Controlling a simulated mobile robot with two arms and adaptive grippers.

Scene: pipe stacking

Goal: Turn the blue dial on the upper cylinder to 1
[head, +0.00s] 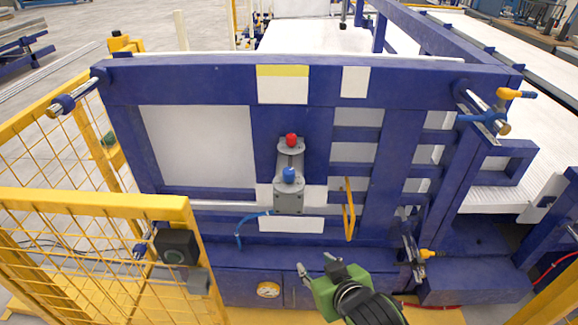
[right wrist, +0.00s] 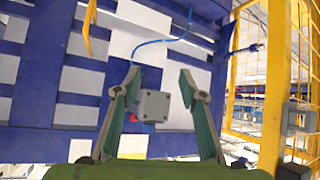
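A grey two-part fixture (head: 289,200) is mounted on the blue frame in the middle of the head view. A blue dial (head: 288,174) sits on its lower part, and a red dial (head: 291,140) sits above it. The dial settings are too small to read. My right gripper (head: 315,262) is below the fixture, apart from it, open and empty. In the right wrist view a grey box of the fixture (right wrist: 155,105) shows between the spread fingers (right wrist: 159,74), farther off. A bit of red shows beside it; the blue dial cannot be made out there. My left gripper is out of view.
A yellow handle (head: 349,209) stands right of the fixture, and a thin blue hose (head: 240,236) hangs at its left. A yellow mesh fence (head: 95,255) with a black box is at the lower left. A gauge (head: 268,290) sits low on the frame.

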